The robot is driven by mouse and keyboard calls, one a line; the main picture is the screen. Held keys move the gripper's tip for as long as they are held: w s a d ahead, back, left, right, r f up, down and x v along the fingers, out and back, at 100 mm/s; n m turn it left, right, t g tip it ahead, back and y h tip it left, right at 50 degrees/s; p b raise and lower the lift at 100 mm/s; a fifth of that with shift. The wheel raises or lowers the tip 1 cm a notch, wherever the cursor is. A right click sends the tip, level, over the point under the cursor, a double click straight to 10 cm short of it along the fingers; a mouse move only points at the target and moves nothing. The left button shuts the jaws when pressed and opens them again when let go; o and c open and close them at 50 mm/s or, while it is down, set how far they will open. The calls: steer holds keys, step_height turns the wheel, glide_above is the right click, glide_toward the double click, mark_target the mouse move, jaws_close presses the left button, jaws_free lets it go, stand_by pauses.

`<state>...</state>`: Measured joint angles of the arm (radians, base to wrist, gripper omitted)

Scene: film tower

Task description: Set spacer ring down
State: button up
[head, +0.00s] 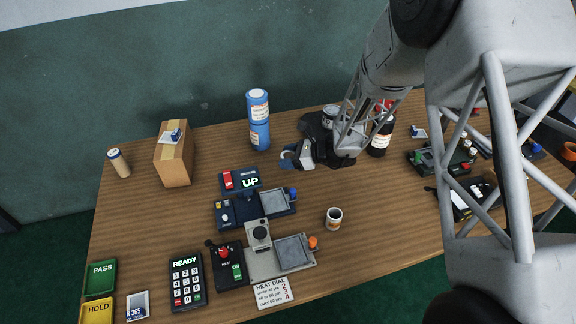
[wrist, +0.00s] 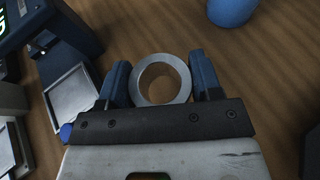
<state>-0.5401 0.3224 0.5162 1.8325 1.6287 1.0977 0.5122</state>
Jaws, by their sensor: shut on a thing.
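The spacer ring (wrist: 160,57) is a pale grey ring with an open centre, seen in the wrist view between the two blue fingers. My gripper (wrist: 160,82) is shut on it, with a finger against each side. Bare wood shows through the ring's hole. In the head view my gripper (head: 290,157) is low over the back middle of the table, right of and in front of the blue cylinders. I cannot make out the ring clearly there, nor tell whether it touches the table.
Two stacked blue cylinders (head: 258,120) stand behind my gripper. A device with an UP display (head: 240,181) and a grey plate is in front to the left. A small cup (head: 334,218) stands nearer the front. A cardboard box (head: 174,155) is at the left. Wood between is clear.

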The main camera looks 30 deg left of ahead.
steer(key=shift+f, duration=0.2)
steer(key=shift+f, duration=1.8)
steer(key=shift+f, duration=0.15)
steer(key=o, duration=1)
steer(key=shift+v, duration=6.05)
